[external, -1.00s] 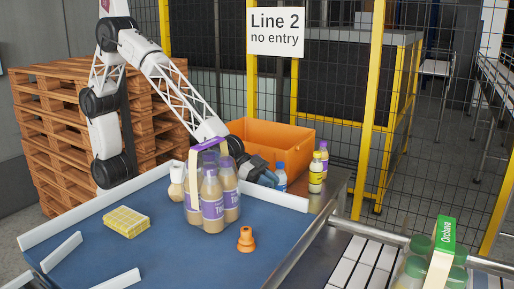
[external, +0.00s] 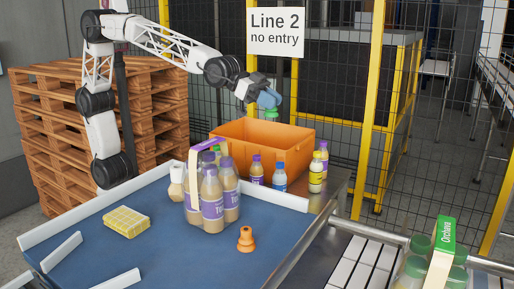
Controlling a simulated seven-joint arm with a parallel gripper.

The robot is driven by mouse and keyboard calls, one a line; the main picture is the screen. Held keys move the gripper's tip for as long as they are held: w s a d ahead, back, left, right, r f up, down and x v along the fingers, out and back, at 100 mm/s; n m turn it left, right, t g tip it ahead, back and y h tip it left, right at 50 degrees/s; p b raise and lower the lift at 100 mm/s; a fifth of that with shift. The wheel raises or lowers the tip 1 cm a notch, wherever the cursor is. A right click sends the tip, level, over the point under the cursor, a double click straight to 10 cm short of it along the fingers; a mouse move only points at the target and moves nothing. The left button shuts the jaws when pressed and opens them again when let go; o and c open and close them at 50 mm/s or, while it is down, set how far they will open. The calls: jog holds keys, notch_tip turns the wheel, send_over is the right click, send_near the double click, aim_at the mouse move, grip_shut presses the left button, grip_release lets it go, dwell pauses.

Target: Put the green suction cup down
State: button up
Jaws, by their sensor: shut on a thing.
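My gripper (external: 269,101) is raised above the back right part of the orange crate. It is shut on the green suction cup (external: 272,115), which shows as a small green shape just below the fingers. The cup hangs clear of the table and of the bottles. Its lower part is small in the picture, and its exact height over the crate rim is hard to tell.
Below are the orange crate (external: 290,137) and several small bottles (external: 279,178).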

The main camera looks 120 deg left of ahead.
jog(key=shift+w+r, duration=0.1)
jog(key=shift+w, duration=0.15)
jog(key=shift+w+d, duration=0.1)
jog(key=shift+w+d+f+m+h, duration=0.3)
jog(key=shift+w+f+h, duration=0.1)
jog(key=shift+w+f, duration=0.2)
jog(key=w+d+r+m+g+h, duration=0.1)
jog(key=w+d+m+g+h, duration=0.3)
jog(key=d+m+g+h, duration=0.25)
jog(key=w+d+r+m+g+h, duration=0.1)
jog(key=w+d+m+g+h, duration=0.25)
jog(key=d+m+h, duration=0.4)
jog(key=shift+t+y, duration=0.3)
jog(key=shift+y, duration=0.6)
jog(key=shift+w+d+f, duration=0.1)
jog(key=shift+d+f, duration=0.25)
jog(key=shift+f, duration=0.55)
jog(key=shift+w+d+f, duration=0.15)
jog(key=shift+d+f, duration=0.15)
jog(key=shift+f, duration=0.6)
jog(key=shift+w+d+f, duration=0.1)
jog(key=shift+d+f, duration=0.25)
jog(key=shift+f, duration=0.55)
jog(key=shift+f, duration=0.1)
notch_tip(320, 180, down, 17)
jog(key=shift+f, duration=0.2)
